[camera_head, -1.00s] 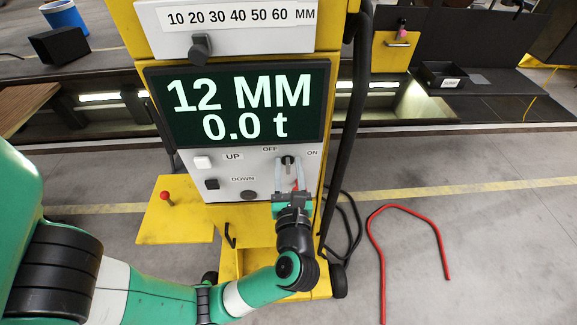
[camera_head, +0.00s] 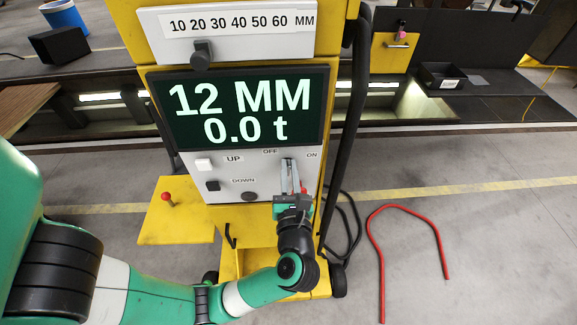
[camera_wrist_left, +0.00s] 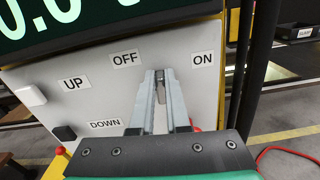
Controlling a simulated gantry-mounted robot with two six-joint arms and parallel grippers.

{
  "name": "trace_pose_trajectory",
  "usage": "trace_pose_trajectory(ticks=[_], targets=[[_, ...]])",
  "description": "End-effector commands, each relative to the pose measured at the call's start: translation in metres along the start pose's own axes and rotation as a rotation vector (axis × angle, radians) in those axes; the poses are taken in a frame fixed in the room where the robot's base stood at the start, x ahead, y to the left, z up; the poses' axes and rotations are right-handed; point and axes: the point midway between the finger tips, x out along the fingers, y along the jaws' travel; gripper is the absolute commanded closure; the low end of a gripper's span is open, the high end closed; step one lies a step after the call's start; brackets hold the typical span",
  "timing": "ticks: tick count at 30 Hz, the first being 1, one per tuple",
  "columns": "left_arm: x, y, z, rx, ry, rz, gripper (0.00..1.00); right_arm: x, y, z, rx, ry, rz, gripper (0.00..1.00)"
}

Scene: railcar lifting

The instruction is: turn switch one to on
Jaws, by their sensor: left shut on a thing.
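The switch one knob (camera_wrist_left: 160,88) is a dark grey lever on the light control panel (camera_wrist_left: 100,75), between the OFF label (camera_wrist_left: 126,58) and the ON label (camera_wrist_left: 203,59). It points up, between the two labels. My left gripper (camera_head: 288,162) is in front of the panel with its grey fingers on either side of the knob, shut on it; it also shows in the left wrist view (camera_wrist_left: 160,76). In the head view the fingers hide most of the knob. A small red part (camera_wrist_left: 195,128) is partly hidden behind the right finger. My right gripper is not in view.
The display (camera_head: 240,110) above reads 12 MM and 0.0 t. The UP button (camera_head: 203,164) and DOWN button (camera_head: 212,185) are left of my gripper. A black hose (camera_head: 343,130) runs down the cabinet's right side. A red bent rod (camera_head: 405,208) lies on the floor to the right.

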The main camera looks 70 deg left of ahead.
Motion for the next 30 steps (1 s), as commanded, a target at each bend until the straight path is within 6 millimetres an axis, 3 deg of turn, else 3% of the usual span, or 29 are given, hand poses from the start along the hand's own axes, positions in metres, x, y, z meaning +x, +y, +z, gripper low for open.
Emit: trace_pose_trajectory(ticks=[18,30], targets=[[0.000,-0.007,0.004,0.540,-0.002,0.000,1.00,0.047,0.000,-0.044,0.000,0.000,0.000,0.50],[0.000,-0.011,-0.001,0.843,-0.002,0.000,1.00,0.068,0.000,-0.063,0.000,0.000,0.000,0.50]])
